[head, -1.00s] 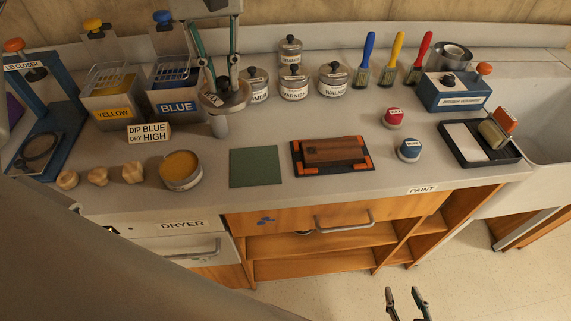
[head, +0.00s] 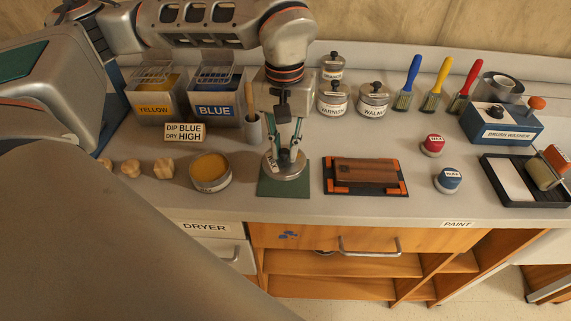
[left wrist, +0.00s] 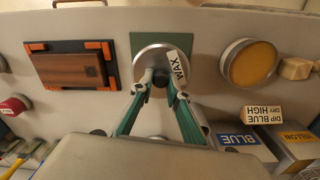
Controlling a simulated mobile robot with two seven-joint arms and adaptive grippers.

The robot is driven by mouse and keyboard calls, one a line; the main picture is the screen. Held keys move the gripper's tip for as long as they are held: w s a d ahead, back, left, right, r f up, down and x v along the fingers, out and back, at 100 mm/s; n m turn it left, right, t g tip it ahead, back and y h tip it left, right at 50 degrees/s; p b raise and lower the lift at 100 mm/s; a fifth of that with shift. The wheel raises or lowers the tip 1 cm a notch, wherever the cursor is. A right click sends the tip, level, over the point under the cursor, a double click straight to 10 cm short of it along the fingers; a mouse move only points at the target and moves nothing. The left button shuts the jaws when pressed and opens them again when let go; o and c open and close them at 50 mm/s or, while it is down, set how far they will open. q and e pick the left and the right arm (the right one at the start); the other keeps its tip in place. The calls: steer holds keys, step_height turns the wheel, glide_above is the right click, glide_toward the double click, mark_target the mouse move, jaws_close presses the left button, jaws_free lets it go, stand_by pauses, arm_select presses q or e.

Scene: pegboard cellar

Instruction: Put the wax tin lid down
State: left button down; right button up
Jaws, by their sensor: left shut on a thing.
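The wax tin lid (head: 291,170) is a round grey metal disc with a white WAX label. My left gripper (head: 283,155) is shut on its knob from above. The lid is level over the green mat (head: 284,191), and I cannot tell whether it touches it. In the left wrist view the lid (left wrist: 151,56) lies between the fingertips (left wrist: 160,84), with the green mat (left wrist: 186,42) around it. The open wax tin (head: 211,171), filled with yellow-orange wax, stands left of the mat. My right gripper is out of view.
A wood block (head: 364,170) in an orange-cornered holder lies right of the mat. A grey cup (head: 253,130) and lidded jars (head: 333,100) stand behind. Wooden knobs (head: 163,168) lie left of the tin. The counter's front strip is clear.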

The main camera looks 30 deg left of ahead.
mark_target(285, 164)
arm_select(q)
steer(key=shift+f, duration=2.55)
steer(key=shift+f, duration=0.1)
steer(key=c, duration=1.9)
jaws_free()
steer(key=shift+r, duration=0.2)
step_height(285, 164, up, 12)
steer(key=shift+f+p, duration=0.1)
steer(key=shift+p, duration=0.3)
